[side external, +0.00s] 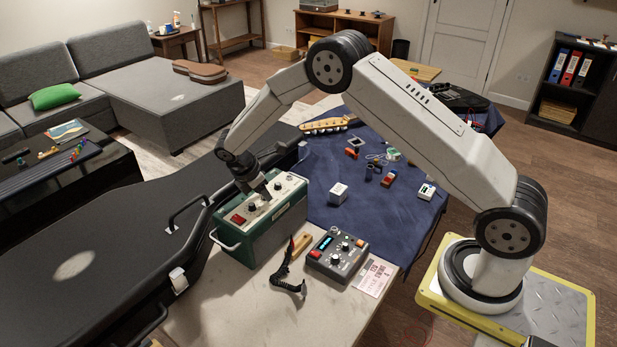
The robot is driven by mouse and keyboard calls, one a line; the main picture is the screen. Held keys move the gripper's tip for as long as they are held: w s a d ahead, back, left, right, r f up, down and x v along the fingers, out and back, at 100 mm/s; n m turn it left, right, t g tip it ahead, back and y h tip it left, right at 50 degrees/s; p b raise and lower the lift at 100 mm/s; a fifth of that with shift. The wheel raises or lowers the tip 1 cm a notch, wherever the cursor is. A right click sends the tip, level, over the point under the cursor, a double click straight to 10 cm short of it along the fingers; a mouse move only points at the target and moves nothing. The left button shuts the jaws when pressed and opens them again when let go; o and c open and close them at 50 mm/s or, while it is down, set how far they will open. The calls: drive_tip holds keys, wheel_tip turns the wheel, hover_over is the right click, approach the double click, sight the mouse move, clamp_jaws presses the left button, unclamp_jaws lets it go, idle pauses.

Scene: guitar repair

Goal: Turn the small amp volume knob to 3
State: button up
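The small amp (262,239) is a green box with a pale control panel on top. It stands on the table at the left, beside the dark guitar case. Its panel carries several dark knobs, one of them a knob (278,186) near the right end, and a red part (238,219) at the left end. My gripper (261,197) points down at the middle of the panel, at or just above a knob there. The fingertips are too small to show whether they touch it or are apart. The knob markings cannot be read.
A grey pedal (338,254) with knobs and a black clamp-like tool (290,270) lie right of the amp. The black case (100,260) borders the amp's left side.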

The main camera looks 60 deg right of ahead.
clamp_jaws()
drive_tip(key=shift+m, duration=0.3)
drive_tip(key=shift+w+d+r+m+g+y, duration=0.15)
drive_tip(key=shift+m+g+y, duration=0.25)
drive_tip(key=shift+m, duration=0.9)
drive_tip(key=shift+w+a+f+m+g+y, duration=0.15)
drive_tip(key=shift+m+g, duration=0.35)
drive_tip(key=shift+m, duration=0.8)
drive_tip(key=shift+s+d+r, duration=0.1)
drive_tip(key=shift+o, duration=2.1)
unclamp_jaws()
